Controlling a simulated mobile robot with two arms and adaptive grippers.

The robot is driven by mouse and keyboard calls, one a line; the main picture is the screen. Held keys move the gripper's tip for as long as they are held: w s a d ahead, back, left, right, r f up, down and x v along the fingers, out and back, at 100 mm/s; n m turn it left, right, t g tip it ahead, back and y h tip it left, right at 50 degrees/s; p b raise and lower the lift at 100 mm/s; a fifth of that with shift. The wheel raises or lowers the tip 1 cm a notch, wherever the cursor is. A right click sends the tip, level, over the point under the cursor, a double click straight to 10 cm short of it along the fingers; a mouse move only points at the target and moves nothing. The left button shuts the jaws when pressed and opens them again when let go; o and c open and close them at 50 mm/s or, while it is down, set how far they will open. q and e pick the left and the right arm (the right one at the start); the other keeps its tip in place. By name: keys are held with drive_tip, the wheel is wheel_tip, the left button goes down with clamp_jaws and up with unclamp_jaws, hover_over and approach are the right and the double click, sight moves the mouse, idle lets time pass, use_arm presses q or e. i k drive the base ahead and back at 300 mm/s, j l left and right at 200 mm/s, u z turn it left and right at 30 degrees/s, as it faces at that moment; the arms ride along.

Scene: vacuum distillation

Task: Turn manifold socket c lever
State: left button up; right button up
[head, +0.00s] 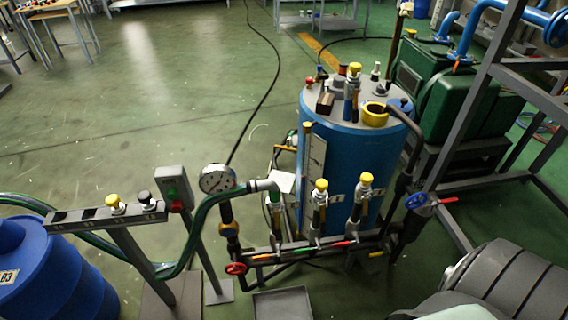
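The manifold (285,250) is a dark horizontal pipe at the foot of the blue tank (350,165). A green hose joins the left one. I cannot read which socket is c. Neither of my grippers shows in the head view.
A pressure gauge (216,179) and a red handwheel (236,268) stand left of the manifold. A grey tray (283,304) lies on the floor in front. A red-handled blue valve (420,201) is at the right. Blue drum (60,275) at lower left. Open floor lies behind.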

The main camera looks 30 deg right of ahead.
sight(278, 229)
drive_tip(key=z, duration=0.95)
drive_tip(key=k+j+u, duration=0.2)
drive_tip(key=i+j, duration=0.1)
